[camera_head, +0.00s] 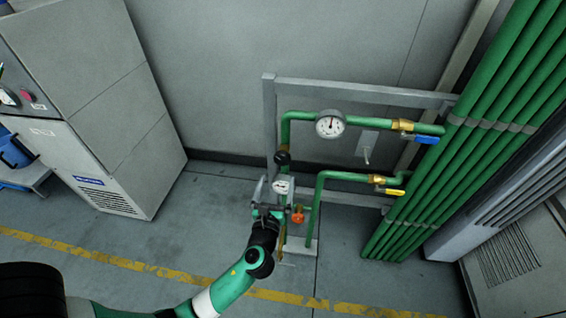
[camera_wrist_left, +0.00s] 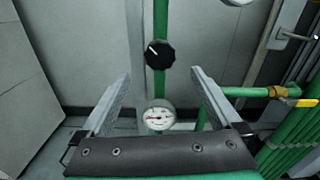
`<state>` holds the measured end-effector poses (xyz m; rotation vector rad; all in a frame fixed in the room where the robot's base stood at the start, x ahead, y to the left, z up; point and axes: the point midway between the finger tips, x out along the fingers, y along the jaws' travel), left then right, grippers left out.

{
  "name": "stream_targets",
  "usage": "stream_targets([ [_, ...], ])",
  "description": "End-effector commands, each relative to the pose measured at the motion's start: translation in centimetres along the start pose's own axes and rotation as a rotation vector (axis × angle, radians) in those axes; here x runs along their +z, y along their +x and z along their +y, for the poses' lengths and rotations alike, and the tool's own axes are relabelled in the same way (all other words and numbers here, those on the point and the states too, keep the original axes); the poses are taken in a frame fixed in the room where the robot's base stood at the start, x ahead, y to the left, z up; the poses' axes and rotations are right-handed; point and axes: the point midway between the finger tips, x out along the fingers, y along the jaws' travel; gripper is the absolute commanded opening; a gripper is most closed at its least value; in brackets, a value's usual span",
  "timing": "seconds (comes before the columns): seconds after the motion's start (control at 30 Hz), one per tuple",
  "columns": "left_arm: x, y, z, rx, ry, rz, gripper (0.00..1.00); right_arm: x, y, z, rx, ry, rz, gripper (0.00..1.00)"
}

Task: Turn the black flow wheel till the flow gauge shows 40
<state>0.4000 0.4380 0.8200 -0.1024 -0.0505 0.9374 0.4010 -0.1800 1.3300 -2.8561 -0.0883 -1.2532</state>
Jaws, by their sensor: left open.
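The black wheel (camera_head: 282,158) sits on the upright green pipe; in the left wrist view the wheel (camera_wrist_left: 160,53) shows a white mark towards its upper left. Just below it is a small round white gauge (camera_head: 282,186), also in the left wrist view (camera_wrist_left: 160,118); its reading is too small to make out. A larger white gauge (camera_head: 330,124) is on the upper pipe, its needle near upright. My left gripper (camera_head: 276,188) is open and empty, its fingers spread below the wheel, which lies beyond the fingertips in the wrist view. My right gripper is not in view.
An orange-red fitting (camera_head: 297,215) is just right of my left gripper. A blue-handled valve (camera_head: 427,140) and a yellow-handled valve (camera_head: 395,192) are on side pipes at right. A grey cabinet (camera_head: 95,95) stands at left. The floor between is clear.

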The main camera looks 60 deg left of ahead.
Motion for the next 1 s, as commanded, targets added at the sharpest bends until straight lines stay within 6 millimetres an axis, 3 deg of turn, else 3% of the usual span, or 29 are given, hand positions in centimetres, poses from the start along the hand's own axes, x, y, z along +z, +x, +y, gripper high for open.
stream_targets([
  [0.3,-0.3,6.8,0.1,0.002,-0.004,-0.003,0.98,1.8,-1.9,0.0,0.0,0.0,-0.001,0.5],
  [0.5,-0.2,9.9,0.0,0.001,-0.004,-0.002,0.98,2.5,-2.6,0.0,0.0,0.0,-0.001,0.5],
  [0.83,0.1,10.7,0.0,-0.001,-0.002,-0.001,0.98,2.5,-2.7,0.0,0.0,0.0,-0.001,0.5],
  [0.87,0.1,10.7,0.0,-0.001,-0.002,-0.001,0.96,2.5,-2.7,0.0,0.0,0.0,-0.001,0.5],
  [1.0,0.0,10.6,0.0,-0.001,-0.002,-0.001,0.71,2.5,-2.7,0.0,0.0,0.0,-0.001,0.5],
])
